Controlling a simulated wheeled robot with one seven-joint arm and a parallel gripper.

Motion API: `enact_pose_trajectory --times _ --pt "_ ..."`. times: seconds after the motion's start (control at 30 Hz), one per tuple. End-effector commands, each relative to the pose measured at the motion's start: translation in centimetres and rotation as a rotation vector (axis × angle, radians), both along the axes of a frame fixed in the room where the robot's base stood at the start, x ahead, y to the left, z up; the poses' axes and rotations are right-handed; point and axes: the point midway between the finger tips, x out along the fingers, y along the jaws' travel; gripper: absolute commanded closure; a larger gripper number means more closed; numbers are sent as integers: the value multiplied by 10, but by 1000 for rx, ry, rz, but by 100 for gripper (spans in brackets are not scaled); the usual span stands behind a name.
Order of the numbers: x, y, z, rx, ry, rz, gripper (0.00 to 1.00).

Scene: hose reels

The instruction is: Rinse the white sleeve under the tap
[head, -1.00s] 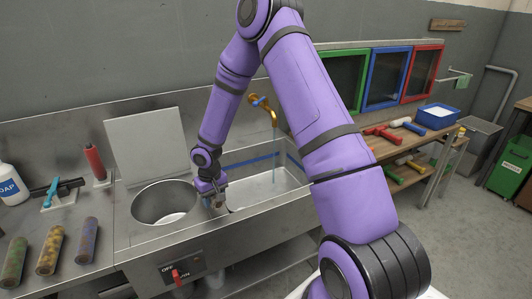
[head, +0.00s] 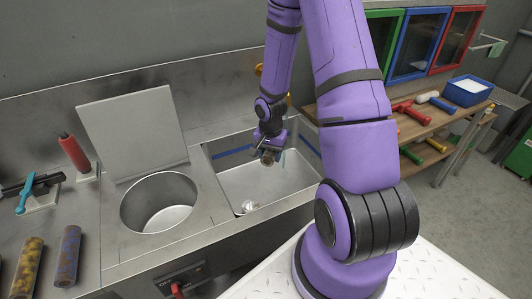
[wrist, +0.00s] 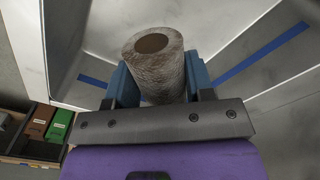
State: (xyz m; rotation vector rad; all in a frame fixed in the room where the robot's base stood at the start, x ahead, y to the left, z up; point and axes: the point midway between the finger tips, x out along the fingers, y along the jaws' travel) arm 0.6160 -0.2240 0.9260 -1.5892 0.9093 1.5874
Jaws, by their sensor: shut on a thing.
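My gripper (head: 268,157) is shut on a hollow sleeve (wrist: 160,80), whose surface is whitish grey with brown mottled dirt. In the wrist view its open end faces up, between the two blue fingers. In the head view the sleeve is small and dark at the gripper's tip, inside the sink basin (head: 235,180) and above its floor. The brass tap (head: 259,70) is mostly hidden behind my arm. I cannot tell whether water is touching the sleeve.
Left of the sink is an open round drum (head: 160,203) with its lid (head: 135,125) raised. A red lever (head: 177,290) is on the front panel. Two dirty sleeves, yellow (head: 28,265) and blue (head: 68,255), lie at the left. A shelf with coloured tools (head: 430,120) is right.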

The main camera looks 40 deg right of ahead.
Motion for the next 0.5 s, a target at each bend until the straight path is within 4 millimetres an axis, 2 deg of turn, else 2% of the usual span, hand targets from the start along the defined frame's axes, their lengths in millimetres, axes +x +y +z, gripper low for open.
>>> enact_pose_trajectory --times 0.5 --pt "26 -44 -16 0 1 2 76"
